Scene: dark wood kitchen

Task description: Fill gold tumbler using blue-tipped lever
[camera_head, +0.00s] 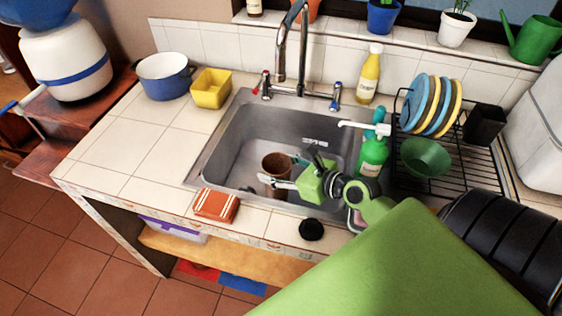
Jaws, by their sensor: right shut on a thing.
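The gold-brown tumbler (275,164) is upright, mouth up, inside the steel sink, below the faucet (281,48). My right gripper (285,176) reaches in from the right and is shut on the tumbler, its pale fingers around its side. The blue-tipped lever (337,92) stands on the sink's back rim, right of the faucet; a red-tipped lever (265,82) stands to the left. No water stream shows. The tumbler's inside looks dark, and I cannot tell what it holds. My left gripper is out of view.
A green soap bottle (373,158) stands close beside my right wrist. A dish rack (462,158) with plates and a green bowl (425,157) is at the right. An orange sponge (215,205) and a dark round object (311,229) lie on the front counter. The sink's left half is free.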

